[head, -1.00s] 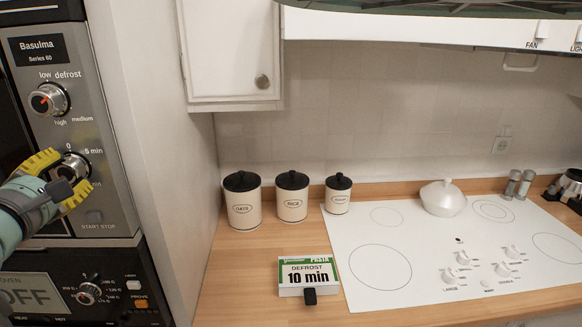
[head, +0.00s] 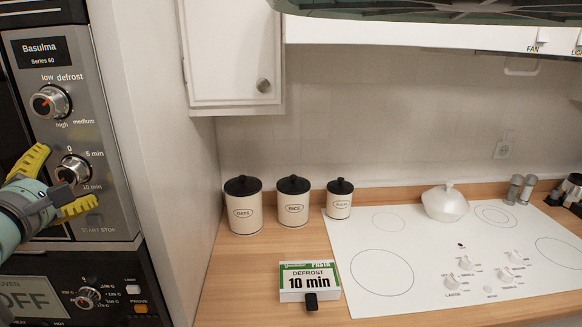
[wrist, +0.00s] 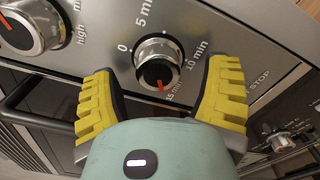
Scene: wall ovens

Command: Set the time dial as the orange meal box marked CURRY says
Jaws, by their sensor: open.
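The time dial (wrist: 158,62) is a silver knob with a dark face and a red mark, on the upper oven panel. It also shows in the head view (head: 73,170). In the wrist view its labels are 0, 5 min, 10 min and 15 min, and the red mark points down, close to the 15 min label. My gripper (wrist: 160,100) is open, with yellow fingers on either side of the dial and visible gaps between. It also shows at the dial in the head view (head: 56,183). No orange box marked CURRY is in view.
A green-and-white box (head: 309,281) marked PASTA, DEFROST 10 min stands on the counter. The power dial (head: 50,102) is above the time dial, and the lower oven knob (head: 88,298) is below. Several canisters and a white cooktop (head: 440,299) are to the right.

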